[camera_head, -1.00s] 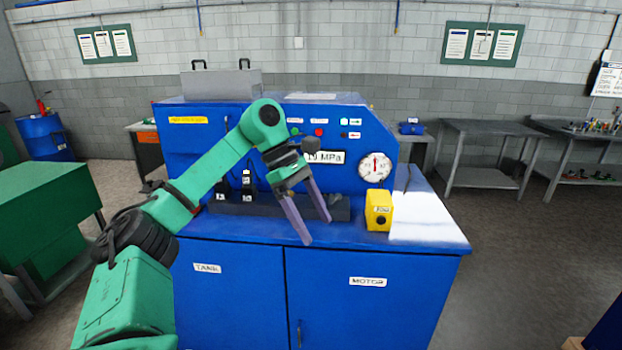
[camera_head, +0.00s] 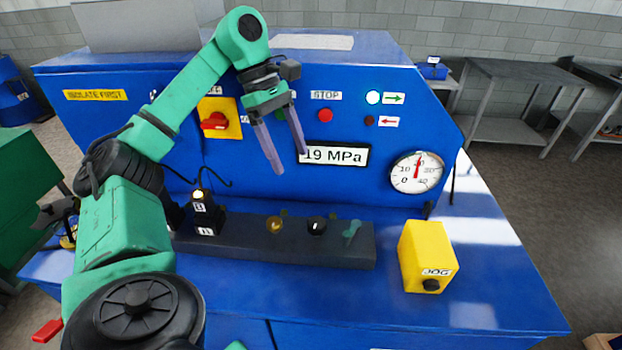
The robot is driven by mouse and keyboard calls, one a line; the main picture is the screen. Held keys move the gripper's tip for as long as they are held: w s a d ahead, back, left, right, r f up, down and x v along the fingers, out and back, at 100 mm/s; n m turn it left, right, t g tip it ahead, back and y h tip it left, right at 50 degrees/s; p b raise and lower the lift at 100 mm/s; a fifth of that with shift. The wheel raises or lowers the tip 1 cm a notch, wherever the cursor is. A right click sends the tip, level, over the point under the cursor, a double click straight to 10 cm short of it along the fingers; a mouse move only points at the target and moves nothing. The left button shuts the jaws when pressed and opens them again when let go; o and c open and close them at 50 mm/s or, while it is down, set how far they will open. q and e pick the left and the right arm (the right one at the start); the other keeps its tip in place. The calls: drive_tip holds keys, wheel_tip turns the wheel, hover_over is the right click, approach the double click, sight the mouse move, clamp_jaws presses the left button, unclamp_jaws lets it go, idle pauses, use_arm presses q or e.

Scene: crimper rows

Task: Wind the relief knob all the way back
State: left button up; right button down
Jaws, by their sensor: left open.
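A dark manifold block (camera_head: 235,236) lies along the blue bench top. It carries a brass-coloured knob (camera_head: 275,224), a black knob (camera_head: 317,225) and a small teal lever (camera_head: 351,232). No readable label shows which one is the relief knob. My left gripper (camera_head: 291,162) is open and empty, its fingers pointing down in front of the upright panel, above and apart from the knobs. The pressure display (camera_head: 334,155) reads 19 MPa, and the round gauge (camera_head: 416,172) needle stands nearly upright. My right gripper is not in view.
A yellow JOG box (camera_head: 427,257) stands right of the block. A black valve unit (camera_head: 207,215) with a cable stands at the block's left. Bench space in front is clear.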

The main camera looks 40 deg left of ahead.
use_arm(q)
drive_tip(key=b, duration=0.7)
approach(314, 220)
drive_tip(key=s+d, duration=0.1)
drive_tip(key=f, duration=0.2)
drive_tip(key=w+d+f+p, duration=0.1)
drive_tip(key=f, duration=0.1)
drive_tip(key=shift+f, duration=0.1)
drive_tip(key=x, duration=0.3)
drive_tip(key=shift+w+f, duration=0.15)
drive_tip(key=shift+f, duration=0.25)
drive_tip(key=shift+d, duration=0.2)
drive_tip(key=shift+f, duration=0.1)
clamp_jaws()
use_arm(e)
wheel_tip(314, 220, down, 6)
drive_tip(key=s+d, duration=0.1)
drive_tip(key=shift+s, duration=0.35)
